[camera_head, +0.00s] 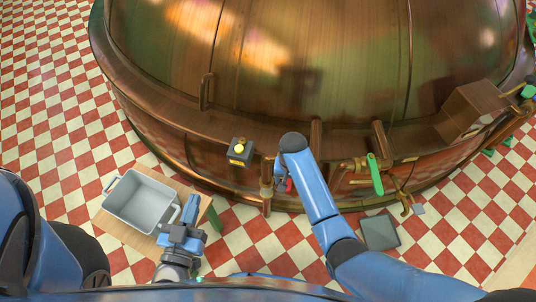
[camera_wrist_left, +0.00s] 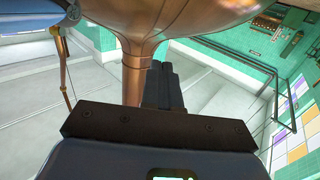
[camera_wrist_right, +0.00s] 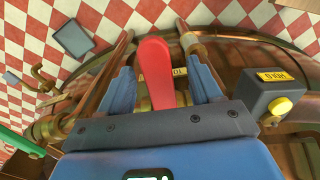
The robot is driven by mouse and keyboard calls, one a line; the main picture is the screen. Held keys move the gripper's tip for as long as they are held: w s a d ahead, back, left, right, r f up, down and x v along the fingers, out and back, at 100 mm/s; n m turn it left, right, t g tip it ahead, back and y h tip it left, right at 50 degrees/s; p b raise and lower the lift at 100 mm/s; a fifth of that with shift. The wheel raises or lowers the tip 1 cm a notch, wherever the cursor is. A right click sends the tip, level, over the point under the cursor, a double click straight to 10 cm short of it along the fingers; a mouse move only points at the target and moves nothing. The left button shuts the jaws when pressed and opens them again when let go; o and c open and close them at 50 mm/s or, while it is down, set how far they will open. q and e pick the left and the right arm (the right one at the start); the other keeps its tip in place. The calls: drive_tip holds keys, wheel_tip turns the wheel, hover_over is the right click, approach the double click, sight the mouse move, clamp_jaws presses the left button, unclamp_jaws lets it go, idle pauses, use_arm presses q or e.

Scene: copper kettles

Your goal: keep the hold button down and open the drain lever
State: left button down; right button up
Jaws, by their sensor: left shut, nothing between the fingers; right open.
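The hold button is a yellow knob (camera_head: 239,148) on a dark box on the kettle's front; it also shows in the right wrist view (camera_wrist_right: 281,106), at the right. Nothing touches it. A red lever (camera_wrist_right: 156,72), with a partly hidden yellow label behind it, stands between the fingers of my right gripper (camera_wrist_right: 163,80). That gripper is open, one finger on each side, with gaps. In the head view, my right arm hides most of the lever. My left gripper (camera_head: 191,202) is shut and empty, left of and nearer than the button.
A grey tub (camera_head: 142,203) sits on a wooden stand at the left, close to my left gripper. A green lever (camera_head: 375,174) and brass pipes are right of my right arm. A dark square plate (camera_head: 379,232) lies on the checkered floor. The copper kettle (camera_head: 290,65) fills the back.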

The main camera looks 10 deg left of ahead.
use_arm(q)
drive_tip(key=w+r+t, duration=0.3)
drive_tip(key=w, duration=0.9)
drive_tip(key=w+d+f+m+g, duration=0.1)
drive_tip(key=w+f+g, duration=0.2)
drive_tip(key=w, duration=0.8)
drive_tip(key=w+d+f+g, duration=0.1)
drive_tip(key=w+f+g, duration=0.25)
drive_tip(key=w, duration=0.65)
drive_tip(key=w+f+m+g, duration=0.15)
drive_tip(key=w+g, duration=0.25)
drive_tip(key=w, duration=0.7)
drive_tip(key=shift+s+f+m+g, duration=0.2)
drive_tip(key=shift+s+f+g, duration=1.55)
drive_tip(key=shift+f, duration=0.9)
drive_tip(key=shift+s+f+m+g, duration=0.25)
drive_tip(key=shift+s+f+g, duration=1.55)
drive_tip(key=shift+f, duration=0.8)
drive_tip(key=shift+s+f+m+g, duration=0.2)
drive_tip(key=shift+s+f+g, duration=1.55)
drive_tip(key=shift+f, duration=0.9)
drive_tip(key=shift+s+f, duration=0.1)
drive_tip(key=shift+s, duration=0.05)
